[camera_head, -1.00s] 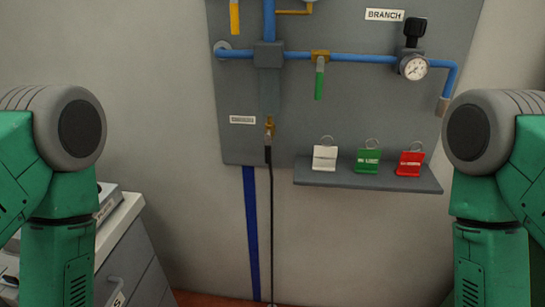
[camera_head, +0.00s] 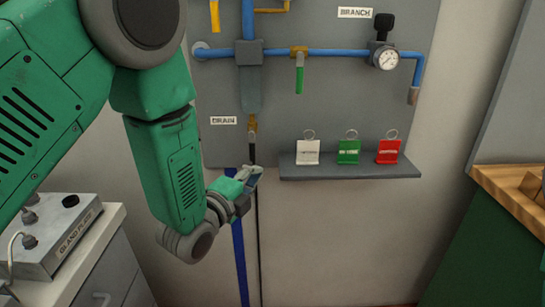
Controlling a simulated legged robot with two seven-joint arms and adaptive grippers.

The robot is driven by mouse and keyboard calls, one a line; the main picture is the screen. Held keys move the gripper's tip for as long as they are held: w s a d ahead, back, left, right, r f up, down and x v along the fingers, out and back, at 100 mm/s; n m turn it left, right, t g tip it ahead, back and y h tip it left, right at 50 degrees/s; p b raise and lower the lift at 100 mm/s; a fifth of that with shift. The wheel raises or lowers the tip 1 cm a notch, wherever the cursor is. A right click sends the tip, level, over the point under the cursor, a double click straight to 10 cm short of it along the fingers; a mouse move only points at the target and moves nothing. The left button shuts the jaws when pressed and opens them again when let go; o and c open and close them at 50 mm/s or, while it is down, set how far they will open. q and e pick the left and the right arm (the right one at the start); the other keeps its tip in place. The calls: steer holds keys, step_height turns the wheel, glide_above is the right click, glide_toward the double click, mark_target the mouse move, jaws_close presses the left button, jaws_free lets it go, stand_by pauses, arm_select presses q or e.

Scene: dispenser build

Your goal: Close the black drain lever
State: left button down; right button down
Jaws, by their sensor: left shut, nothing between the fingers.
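The black drain lever (camera_head: 252,150) hangs straight down under a brass valve (camera_head: 252,124), just right of the DRAIN label (camera_head: 223,120) on the grey wall panel. My left arm reaches in from the left. Its gripper (camera_head: 254,174) is shut and empty, with its fingertips at or just below the lever's lower part in the picture. I cannot tell whether they touch the lever. The gripper hides part of the thin black line below the lever. My right gripper is not in view.
A shelf (camera_head: 350,172) with white, green and red tags sticks out right of the drain valve. A green-handled valve (camera_head: 299,78) and a gauge (camera_head: 386,60) sit above. A grey cabinet with a box (camera_head: 50,240) stands left, a wood-topped bench (camera_head: 510,190) right.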

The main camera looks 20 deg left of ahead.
mark_target(252, 145)
arm_select(q)
steer(key=w+a, duration=0.2)
steer(key=w, duration=0.7)
steer(key=shift+w+a+f, duration=0.15)
steer(key=shift+a, duration=0.05)
stand_by(0.4)
steer(key=shift+d, duration=0.2)
steer(key=shift+a, duration=0.1)
